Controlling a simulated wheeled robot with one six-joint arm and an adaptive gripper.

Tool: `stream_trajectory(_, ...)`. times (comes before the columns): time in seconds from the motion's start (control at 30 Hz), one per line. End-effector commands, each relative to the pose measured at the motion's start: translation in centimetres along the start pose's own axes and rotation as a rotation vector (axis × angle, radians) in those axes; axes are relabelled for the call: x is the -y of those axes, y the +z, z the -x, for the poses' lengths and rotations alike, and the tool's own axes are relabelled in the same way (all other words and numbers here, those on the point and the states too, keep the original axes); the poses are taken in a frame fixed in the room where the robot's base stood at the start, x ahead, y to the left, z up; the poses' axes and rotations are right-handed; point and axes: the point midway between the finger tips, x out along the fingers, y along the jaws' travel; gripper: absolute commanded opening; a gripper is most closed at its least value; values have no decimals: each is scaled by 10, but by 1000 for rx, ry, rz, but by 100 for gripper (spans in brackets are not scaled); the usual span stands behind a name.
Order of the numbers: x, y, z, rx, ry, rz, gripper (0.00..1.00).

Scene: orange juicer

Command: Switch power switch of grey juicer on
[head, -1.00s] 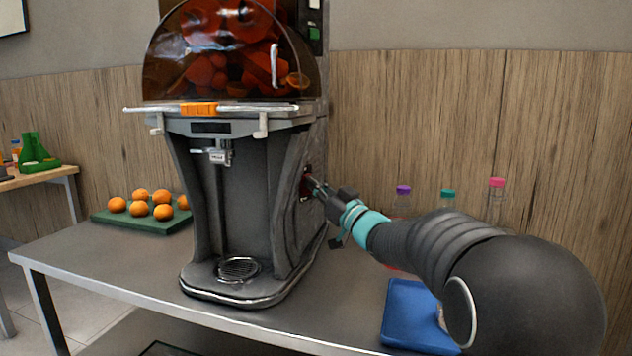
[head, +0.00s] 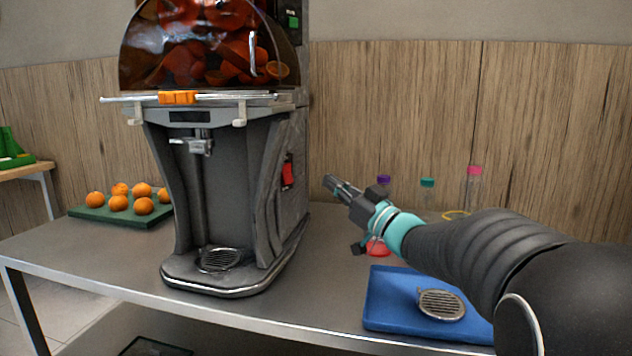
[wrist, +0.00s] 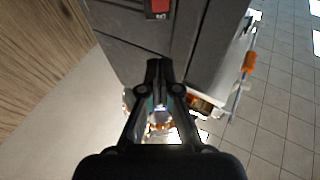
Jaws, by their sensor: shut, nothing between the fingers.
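The grey juicer (head: 235,185) stands on the metal table, with its tinted dome full of oranges on top. Its red power switch (head: 288,172) is on its right side and is fully uncovered. In the wrist view the red switch (wrist: 159,8) is at the top edge, partly cut off, ahead of my fingertips. My gripper (head: 329,183) is to the right of the switch, apart from the juicer, pointing left towards its side. In the wrist view my gripper (wrist: 160,64) has its fingers together with nothing between them.
A blue tray (head: 385,300) with a round metal grate (head: 441,305) lies under my arm. Bottles with purple (head: 384,180), teal (head: 427,183) and pink (head: 474,170) caps stand behind my arm. A green board (head: 100,213) with several oranges is left of the juicer.

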Motion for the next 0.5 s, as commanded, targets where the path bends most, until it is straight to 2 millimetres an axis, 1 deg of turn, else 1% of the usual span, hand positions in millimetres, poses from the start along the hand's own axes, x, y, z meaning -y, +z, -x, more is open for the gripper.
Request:
stream_trajectory(0.03, -1, -3, 7, -1, 2, 2, 0)
stream_trajectory(0.1, 0, -4, 13, 0, 0, 2, 0)
stream_trajectory(0.2, 0, -6, 18, 0, -1, 1, 0)
stream_trajectory(0.5, 1, -7, 20, 0, -2, 0, 0)
